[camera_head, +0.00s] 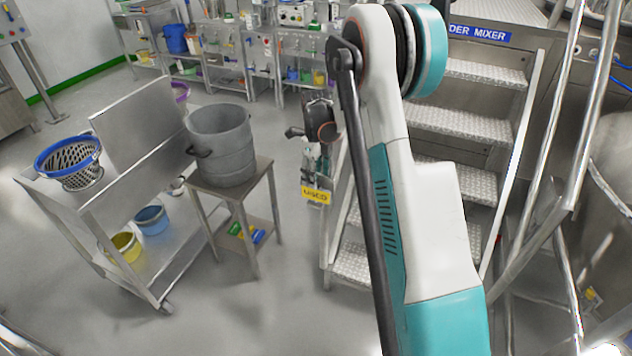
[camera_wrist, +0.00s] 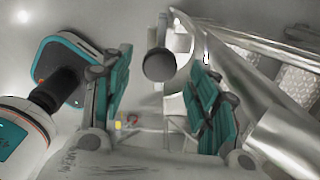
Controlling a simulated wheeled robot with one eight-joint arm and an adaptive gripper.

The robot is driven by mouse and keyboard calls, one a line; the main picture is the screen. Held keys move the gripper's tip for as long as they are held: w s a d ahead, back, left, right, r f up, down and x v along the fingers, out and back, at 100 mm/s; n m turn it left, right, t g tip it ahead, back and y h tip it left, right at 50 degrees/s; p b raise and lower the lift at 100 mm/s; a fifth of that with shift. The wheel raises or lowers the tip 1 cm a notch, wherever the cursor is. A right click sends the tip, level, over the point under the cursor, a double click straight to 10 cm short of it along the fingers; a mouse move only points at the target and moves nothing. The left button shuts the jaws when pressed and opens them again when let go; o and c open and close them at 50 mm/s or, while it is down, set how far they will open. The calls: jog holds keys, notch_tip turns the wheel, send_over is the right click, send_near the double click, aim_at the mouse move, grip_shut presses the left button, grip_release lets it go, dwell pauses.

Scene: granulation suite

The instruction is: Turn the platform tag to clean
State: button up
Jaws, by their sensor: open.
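The platform tag (camera_head: 315,195) is a small yellow plate with dark lettering that looks like "USED". It hangs at the lower left side of the stepped platform (camera_head: 455,120) in the head view. My gripper (camera_wrist: 160,92) is open, with its two teal fingers apart in the wrist view. A round metal tube end (camera_wrist: 160,65) shows between and beyond the fingers; I cannot tell whether they touch it. In the head view my wrist is above the tag, and the fingers are small and partly hidden there. The tag is not clearly identifiable in the wrist view.
Metal rails (camera_wrist: 255,85) run close on the right in the wrist view. A grey bucket (camera_head: 222,145) stands on a small stand left of the platform. A steel cart (camera_head: 130,205) with a blue-rimmed basket (camera_head: 70,160) is further left. Floor in front is clear.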

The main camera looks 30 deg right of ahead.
jog(key=shift+f, duration=1)
jog(key=c, duration=1.1)
